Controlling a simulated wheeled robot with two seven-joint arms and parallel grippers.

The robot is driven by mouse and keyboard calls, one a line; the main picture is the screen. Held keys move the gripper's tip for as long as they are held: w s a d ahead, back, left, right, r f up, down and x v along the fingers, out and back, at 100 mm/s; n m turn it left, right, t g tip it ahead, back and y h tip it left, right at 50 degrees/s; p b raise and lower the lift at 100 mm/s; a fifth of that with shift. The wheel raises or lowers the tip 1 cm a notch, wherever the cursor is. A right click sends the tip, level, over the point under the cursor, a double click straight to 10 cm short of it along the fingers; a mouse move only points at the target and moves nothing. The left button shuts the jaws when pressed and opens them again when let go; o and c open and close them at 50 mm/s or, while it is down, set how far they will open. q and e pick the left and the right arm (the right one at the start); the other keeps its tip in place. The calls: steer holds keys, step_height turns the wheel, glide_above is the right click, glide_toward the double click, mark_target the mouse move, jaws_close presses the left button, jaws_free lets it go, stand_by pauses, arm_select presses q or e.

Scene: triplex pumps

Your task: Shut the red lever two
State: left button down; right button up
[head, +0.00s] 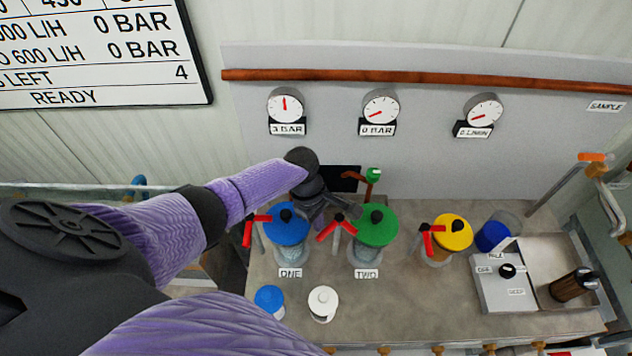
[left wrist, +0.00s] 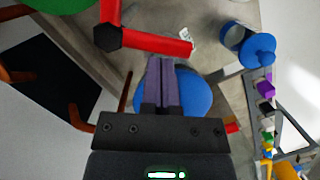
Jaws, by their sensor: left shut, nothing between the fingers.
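The red lever of pump two (head: 332,229) is beside the green-lidded pump (head: 377,227) above the label TWO (head: 367,274). In the left wrist view the red lever (left wrist: 155,43) is L-shaped around a dark hub, with one arm pointing right and one up. My left gripper (head: 324,212) is between the blue-lidded and green-lidded pumps, close to this lever. Its fingers (left wrist: 163,65) are shut and empty, with their tips just below the lever's right-pointing arm in the wrist view. I cannot tell whether they touch. My right gripper is not in view.
The blue-lidded pump ONE (head: 287,225) stands close on the left with its own red lever (head: 250,232). The yellow-lidded pump (head: 452,233) stands to the right. A small green-topped tap (head: 373,175) is behind pump two. Blue (head: 270,298) and white (head: 323,302) containers stand in front.

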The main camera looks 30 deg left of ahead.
arm_select(q)
steer(key=d+n+p, duration=0.1)
steer(key=p, duration=0.1)
steer(key=s+n+p, duration=0.1)
steer(key=n+p, duration=0.1)
steer(key=shift+d+r+n+t, duration=0.2)
steer(key=shift+d+n+t, duration=0.1)
steer(key=shift+d+t, duration=0.1)
steer(key=n+p, duration=0.1)
steer(key=d+n, duration=0.1)
steer(key=shift+f+n+t+p, duration=0.15)
steer(key=shift+n+t+p, duration=0.15)
steer(key=shift+n+p, duration=0.1)
steer(key=shift+d+n+p, duration=0.25)
steer(key=shift+n+p, duration=0.15)
steer(key=shift+n, duration=0.2)
steer(key=shift+f, duration=0.1)
